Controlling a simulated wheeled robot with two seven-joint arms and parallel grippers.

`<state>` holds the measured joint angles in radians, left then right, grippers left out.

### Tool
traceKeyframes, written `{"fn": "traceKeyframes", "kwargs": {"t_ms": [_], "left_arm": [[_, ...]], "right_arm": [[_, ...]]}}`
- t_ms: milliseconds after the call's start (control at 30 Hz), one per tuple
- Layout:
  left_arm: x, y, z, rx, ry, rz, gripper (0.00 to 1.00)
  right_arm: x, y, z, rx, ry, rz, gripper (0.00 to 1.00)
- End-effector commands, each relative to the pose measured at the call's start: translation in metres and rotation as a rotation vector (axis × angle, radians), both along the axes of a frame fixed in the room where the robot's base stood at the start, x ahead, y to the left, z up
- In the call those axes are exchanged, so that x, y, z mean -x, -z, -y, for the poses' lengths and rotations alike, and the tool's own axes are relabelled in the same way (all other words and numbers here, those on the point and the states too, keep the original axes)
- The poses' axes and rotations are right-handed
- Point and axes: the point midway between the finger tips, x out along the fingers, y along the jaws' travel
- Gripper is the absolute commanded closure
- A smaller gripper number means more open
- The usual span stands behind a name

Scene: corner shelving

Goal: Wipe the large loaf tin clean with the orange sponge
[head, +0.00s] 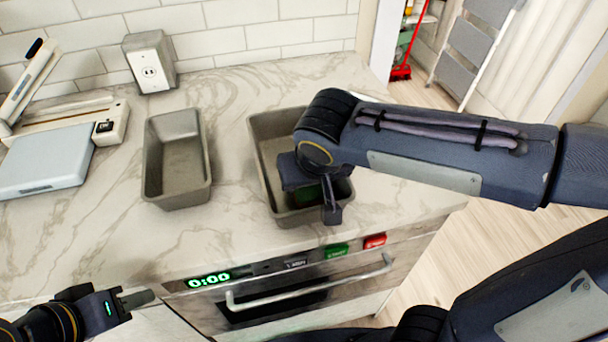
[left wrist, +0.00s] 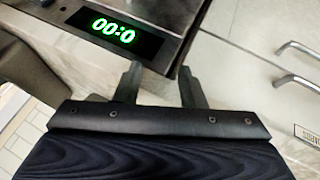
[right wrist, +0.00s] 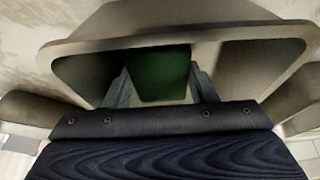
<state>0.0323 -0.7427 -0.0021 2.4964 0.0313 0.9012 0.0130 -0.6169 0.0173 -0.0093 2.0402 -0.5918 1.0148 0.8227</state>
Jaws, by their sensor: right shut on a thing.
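The larger grey loaf tin (head: 263,150) stands on the marble counter, partly covered by my right arm. It also shows in the right wrist view (right wrist: 85,75). My right gripper (head: 322,200) reaches down into this tin. In the right wrist view the gripper (right wrist: 160,88) is shut on a dark green sponge-like block (right wrist: 160,72), inside the tin's opening. Whether the block touches the tin's floor is hard to tell. No orange sponge shows. My left gripper (head: 135,298) is open and empty in front of the counter; its two fingers (left wrist: 160,88) stand apart in the left wrist view.
A smaller grey loaf tin (head: 177,160) stands left of the larger one. A scale-like device (head: 45,172) and a slicer-like device (head: 65,118) are at the far left. An outlet box (head: 150,62) stands by the wall. An oven with a handle (head: 310,287) is below the counter edge.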

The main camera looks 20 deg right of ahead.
Motion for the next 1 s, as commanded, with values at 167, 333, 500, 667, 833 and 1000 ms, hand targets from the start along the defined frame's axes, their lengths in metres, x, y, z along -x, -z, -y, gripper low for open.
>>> {"fn": "traceKeyframes", "kwargs": {"t_ms": [167, 333, 500, 667, 833, 1000], "left_arm": [[0.000, 0.000, 0.000, 0.000, 0.000, 0.000, 0.64], [0.000, 0.000, 0.000, 0.000, 0.000, 0.000, 0.64], [0.000, -0.001, 0.000, 0.000, 0.000, 0.000, 0.64], [0.000, -0.001, 0.000, 0.000, 0.000, 0.000, 0.64], [0.000, -0.002, 0.000, 0.000, 0.000, 0.000, 0.64], [0.000, -0.005, 0.000, 0.000, 0.000, 0.000, 0.64]], "right_arm": [[-0.009, 0.001, 0.000, 0.001, 0.000, -0.001, 0.67], [-0.023, 0.001, 0.000, 0.000, 0.002, -0.001, 0.67], [-0.036, 0.002, 0.000, 0.000, 0.002, -0.002, 0.67], [-0.040, 0.003, 0.000, 0.001, 0.001, -0.002, 0.67], [-0.048, 0.002, -0.001, 0.001, 0.000, -0.002, 0.67], [-0.062, 0.002, -0.001, 0.001, 0.003, -0.003, 0.67]]}}
